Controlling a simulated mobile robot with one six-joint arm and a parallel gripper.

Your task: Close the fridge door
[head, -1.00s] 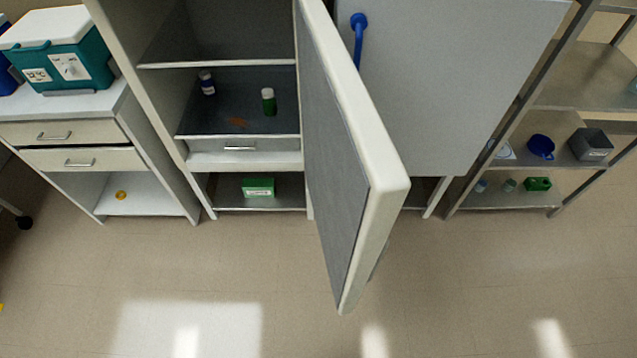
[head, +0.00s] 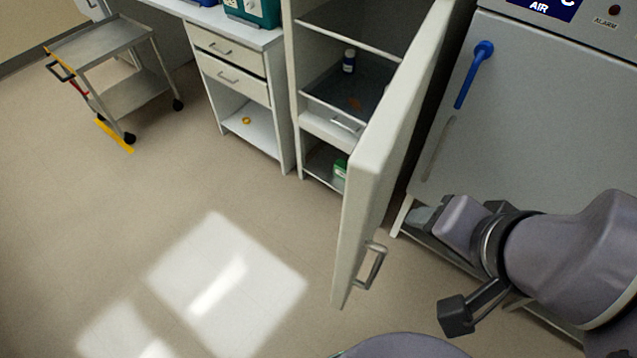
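The fridge door (head: 365,190) stands wide open, swung out towards me, and its edge and outer face show. A grey metal bar handle (head: 374,266) is on the outer face, near the door's lower free end. The open fridge cabinet (head: 292,100) is behind and left of the door, with shelves inside. My gripper (head: 422,218) is to the right of the door and apart from the handle, in front of the grey cabinet. Its fingers are small and partly hidden, so their opening is unclear. Nothing is seen held.
A blue-handled grey cabinet (head: 530,110) stands right of the door, close to my arm. Inside the fridge are a small bottle (head: 349,61) and a green box (head: 340,170). A drawer unit (head: 232,65) and a wheeled cart (head: 100,42) are left. The floor left of the door is clear.

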